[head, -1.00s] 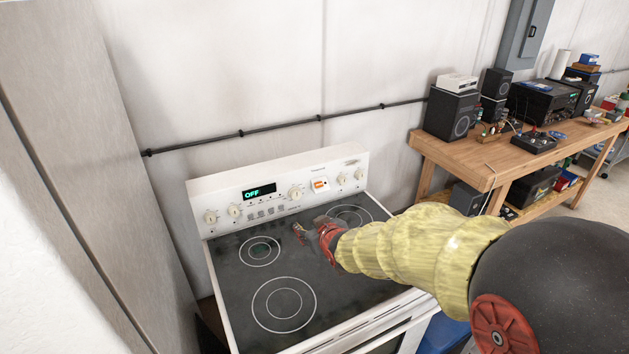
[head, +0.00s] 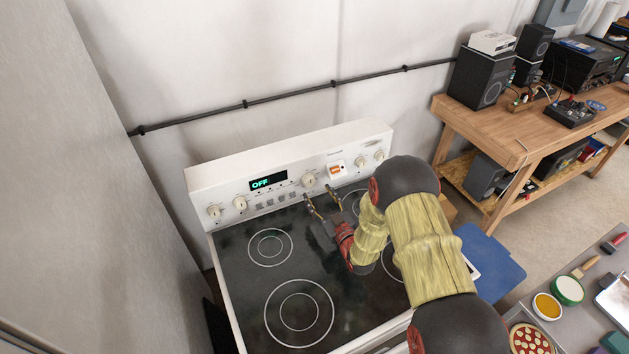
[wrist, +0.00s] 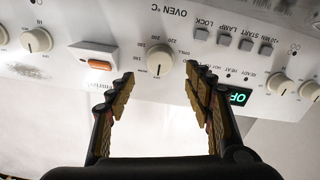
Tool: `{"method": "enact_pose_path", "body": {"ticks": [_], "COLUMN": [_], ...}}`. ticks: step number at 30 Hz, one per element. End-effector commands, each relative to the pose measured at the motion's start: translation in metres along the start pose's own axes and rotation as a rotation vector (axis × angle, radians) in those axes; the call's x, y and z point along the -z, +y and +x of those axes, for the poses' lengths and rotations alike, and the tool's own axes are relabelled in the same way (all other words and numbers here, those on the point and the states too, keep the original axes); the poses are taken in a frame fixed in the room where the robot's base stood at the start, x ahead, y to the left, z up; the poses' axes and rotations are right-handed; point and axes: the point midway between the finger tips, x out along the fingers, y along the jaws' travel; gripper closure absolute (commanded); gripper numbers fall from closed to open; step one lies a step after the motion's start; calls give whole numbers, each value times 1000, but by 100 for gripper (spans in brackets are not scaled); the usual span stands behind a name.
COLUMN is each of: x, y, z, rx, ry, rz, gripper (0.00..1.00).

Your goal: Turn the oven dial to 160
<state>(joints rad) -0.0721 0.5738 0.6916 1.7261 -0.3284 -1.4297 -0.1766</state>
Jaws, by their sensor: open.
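The oven dial (head: 309,181) is a round cream knob near the middle of the stove's back panel, right of the green OFF display (head: 268,181). In the wrist view the dial (wrist: 159,61) sits upside down beside the words "OVEN °C", with numbers around it that are hard to read. My gripper (head: 321,197) is open and empty, just in front of and below the dial. In the wrist view its fingertips (wrist: 158,78) are spread to both sides of the dial; I cannot tell whether they touch it. The display (wrist: 238,97) is partly hidden by a finger.
Other knobs (head: 240,203) line the panel, and an orange switch (head: 335,169) is close to the dial's right. The black cooktop (head: 250,270) is clear. A wooden workbench (head: 490,130) with speakers stands at right, and a grey table (head: 590,290) with food at lower right.

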Motion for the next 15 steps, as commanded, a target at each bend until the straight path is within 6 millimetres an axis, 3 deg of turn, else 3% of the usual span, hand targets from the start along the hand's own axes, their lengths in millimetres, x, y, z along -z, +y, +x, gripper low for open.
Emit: {"method": "enact_pose_path", "body": {"ticks": [9, 15], "x": [0, 0], "y": [0, 0], "z": [47, 61], "rx": [0, 0], "ry": [0, -1], "rz": [0, 1], "gripper": [48, 48]}}
